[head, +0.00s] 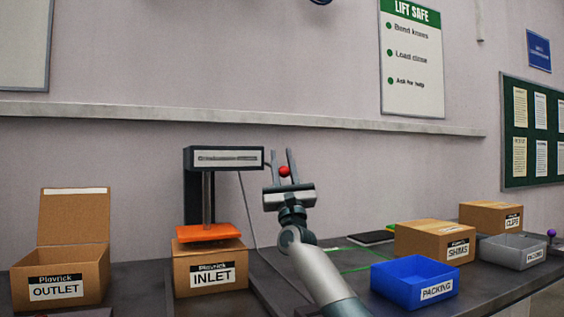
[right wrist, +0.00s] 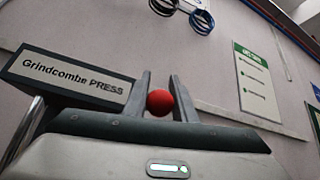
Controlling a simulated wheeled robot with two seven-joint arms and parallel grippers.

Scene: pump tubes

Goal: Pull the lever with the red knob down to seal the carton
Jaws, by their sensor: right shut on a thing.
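The red knob (head: 284,171) is between the fingers of my right gripper (head: 290,164), which is shut on it. The right wrist view also shows the knob (right wrist: 160,101) between the two fingers. The lever's rod is mostly hidden by the gripper. The grey press (head: 225,158) stands left of the gripper; its sign (right wrist: 75,75) reads "Grindcombe PRESS". Its orange plate (head: 208,232) hangs at the top of the INLET carton (head: 209,271); I cannot tell whether they touch. My left gripper is not in view.
An open OUTLET carton (head: 60,275) stands at the left. Right of my arm are a blue PACKING bin (head: 415,282), a SHIMS carton (head: 435,242), another carton (head: 490,216) and a grey bin (head: 512,251). A wall ledge (head: 330,123) runs behind the press.

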